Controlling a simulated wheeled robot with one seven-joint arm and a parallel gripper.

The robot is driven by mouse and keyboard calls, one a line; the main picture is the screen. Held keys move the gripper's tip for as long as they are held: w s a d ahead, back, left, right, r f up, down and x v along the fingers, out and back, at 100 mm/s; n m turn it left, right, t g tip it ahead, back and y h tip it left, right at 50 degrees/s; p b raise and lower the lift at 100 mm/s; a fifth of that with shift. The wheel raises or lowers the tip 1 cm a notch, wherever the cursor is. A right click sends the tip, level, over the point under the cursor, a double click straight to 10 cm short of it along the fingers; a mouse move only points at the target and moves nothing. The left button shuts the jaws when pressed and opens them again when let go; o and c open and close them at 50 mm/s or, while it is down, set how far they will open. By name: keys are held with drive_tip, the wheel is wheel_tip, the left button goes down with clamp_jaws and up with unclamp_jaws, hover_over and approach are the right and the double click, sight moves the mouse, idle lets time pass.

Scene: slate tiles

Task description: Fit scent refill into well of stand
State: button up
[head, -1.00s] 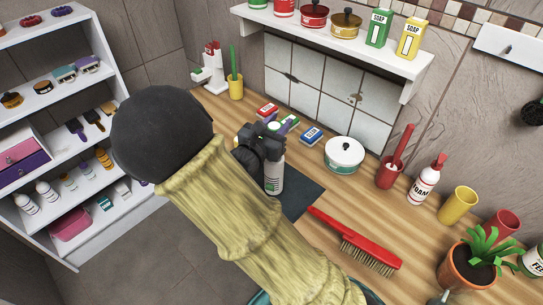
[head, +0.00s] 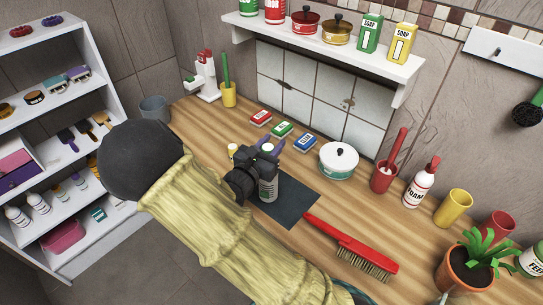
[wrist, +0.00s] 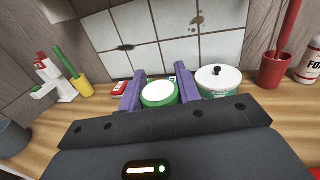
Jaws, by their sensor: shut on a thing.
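The scent refill, a white cylinder (head: 268,188), is upright in my gripper (head: 262,160) above the dark mat. In the wrist view the refill's white cap with a green ring (wrist: 159,93) sits between my purple fingers (wrist: 160,92), which are shut on it. The gripper hides the refill's middle, and I cannot tell whether its base touches the mat. A white stand (head: 206,84) with red and green parts stands at the back left of the counter, well away from the gripper. It also shows in the wrist view (wrist: 55,82). I cannot make out its well.
Small red (head: 260,118), green (head: 281,130) and blue (head: 305,142) boxes lie behind the gripper. A lidded white pot (head: 339,162) stands to the right. A red brush (head: 350,245) lies in front. A yellow cup (head: 229,95) is beside the stand. The dark mat (head: 295,205) is bare.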

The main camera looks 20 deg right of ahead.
drive_tip(key=shift+f, duration=2.05)
drive_tip(key=shift+f, duration=0.1)
drive_tip(key=o, duration=1)
drive_tip(key=shift+c, duration=0.2)
drive_tip(key=shift+s+a, duration=0.1)
drive_tip(key=b+v, duration=0.1)
drive_tip(key=v, duration=1)
drive_tip(key=shift+s+a, duration=0.25)
drive_tip(key=shift+s, duration=0.05)
